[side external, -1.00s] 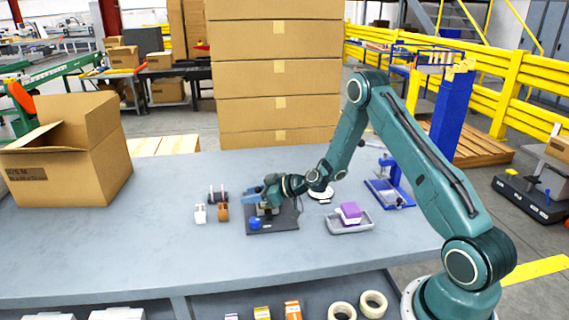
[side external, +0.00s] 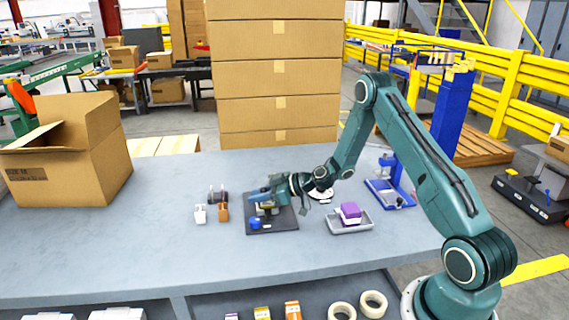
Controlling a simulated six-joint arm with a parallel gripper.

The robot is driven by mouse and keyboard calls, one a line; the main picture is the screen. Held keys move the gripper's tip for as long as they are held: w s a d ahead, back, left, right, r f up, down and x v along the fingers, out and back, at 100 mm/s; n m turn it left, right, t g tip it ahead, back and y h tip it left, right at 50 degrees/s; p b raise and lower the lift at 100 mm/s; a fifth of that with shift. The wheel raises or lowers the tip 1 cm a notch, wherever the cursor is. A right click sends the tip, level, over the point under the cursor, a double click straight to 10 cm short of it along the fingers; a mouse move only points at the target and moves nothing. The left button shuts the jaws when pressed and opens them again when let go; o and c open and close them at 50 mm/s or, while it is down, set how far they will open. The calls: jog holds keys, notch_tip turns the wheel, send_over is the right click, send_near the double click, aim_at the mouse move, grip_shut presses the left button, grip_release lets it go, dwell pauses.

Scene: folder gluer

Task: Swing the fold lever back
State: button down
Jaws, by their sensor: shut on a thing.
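The folder gluer stands on a dark base plate (side external: 284,222) near the middle of the grey table. A blue knob-like part (side external: 255,223) shows at the plate's front left. My gripper (side external: 262,195) is at the device, over the plate, reaching in from the right. It is shut on the fold lever, which is mostly hidden by the fingers. The lever's exact angle is too small to tell.
A grey tray (side external: 349,226) with a purple and white block (side external: 350,212) sits to the right. A blue press-like stand (side external: 390,185) is behind it. Small white (side external: 200,214) and brown (side external: 223,212) items stand left of the plate. An open carton (side external: 70,165) is far left. The front table area is clear.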

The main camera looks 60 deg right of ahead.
jog(key=s+d+n+g+y, duration=0.1)
jog(key=s+n+y, duration=0.1)
jog(key=s+d+n+g+y, duration=0.1)
jog(key=s, duration=0.1)
jog(key=shift+s+d+n+g+y, duration=0.1)
jog(key=shift+d+n+g+y, duration=0.2)
jog(key=shift+d+n+y, duration=0.1)
jog(key=shift+s+d+n+g+y, duration=0.7)
jog(key=shift+s+d+n+g, duration=0.2)
jog(key=shift+s+n, duration=0.1)
jog(key=shift+s+d+r+n+g+y, duration=0.1)
jog(key=shift+s+d+n+g+y, duration=0.2)
jog(key=shift+d+n+g, duration=0.15)
jog(key=shift+s+d+n+g+y, duration=0.25)
jog(key=shift+d+n+g+y, duration=0.05)
jog(key=shift+d+n+g, duration=0.15)
jog(key=c, duration=1.3)
grip_release()
jog(key=shift+c, duration=0.2)
jog(key=shift+a, duration=0.1)
